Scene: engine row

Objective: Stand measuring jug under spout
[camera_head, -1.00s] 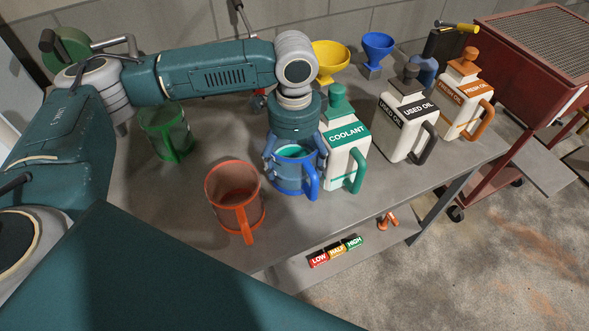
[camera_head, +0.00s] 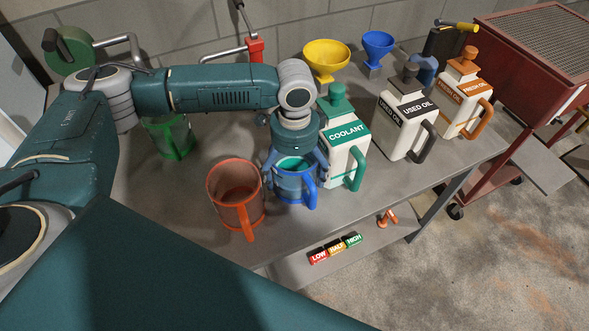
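A blue measuring jug (camera_head: 293,186) with a teal surface inside stands upright near the table's front edge, handle toward the front right. My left gripper (camera_head: 296,167) reaches down over it from above, with its fingers closed against opposite sides. I cannot tell whether the jug touches the table. An orange jug (camera_head: 236,194) stands just left of it. A green jug (camera_head: 172,142) stands further back left, partly hidden by my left arm. At the back, a bent grey pipe like a spout (camera_head: 119,40) comes from a green round body (camera_head: 68,50). My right gripper is not in view.
White containers labelled coolant (camera_head: 347,150), used oil (camera_head: 405,125) and fresh oil (camera_head: 465,98) stand close on the right. Yellow (camera_head: 326,60) and blue (camera_head: 377,48) funnels and a red fitting (camera_head: 255,50) are behind. Low, half and high labels (camera_head: 336,249) lie below the front edge.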

